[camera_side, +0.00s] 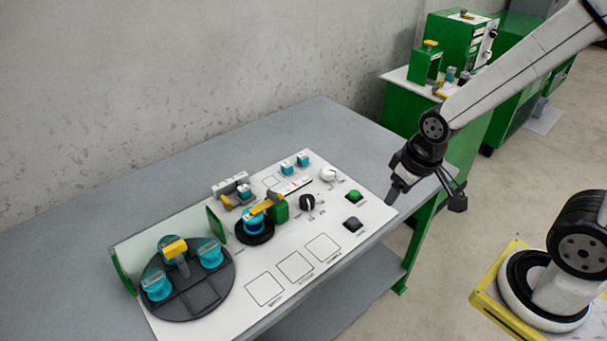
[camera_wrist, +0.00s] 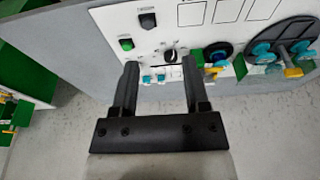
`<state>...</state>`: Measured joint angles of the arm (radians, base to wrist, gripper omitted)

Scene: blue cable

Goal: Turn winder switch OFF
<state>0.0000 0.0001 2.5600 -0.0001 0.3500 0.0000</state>
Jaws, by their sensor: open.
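The white control panel (camera_side: 290,240) lies on the grey table. It carries a black rotary knob (camera_side: 307,202), a white knob (camera_side: 328,174), a green button (camera_side: 353,195) and a dark button (camera_side: 352,224). The labels are too small to read, so I cannot tell which control is the winder switch. My gripper (camera_side: 393,192) is open and empty near the panel's right edge in the side view. In the wrist view, the black knob (camera_wrist: 171,56) appears between my fingers (camera_wrist: 160,64), apart from them. The white knob is not clearly visible there; a finger may cover it.
A round dark tray (camera_side: 190,305) with teal spools stands at the panel's left. A black reel holder (camera_side: 254,236) with a teal spool and green block (camera_side: 279,209) sits mid-panel. Small teal-and-white connectors (camera_side: 295,164) lie at the back. Green machines (camera_side: 460,45) stand behind right.

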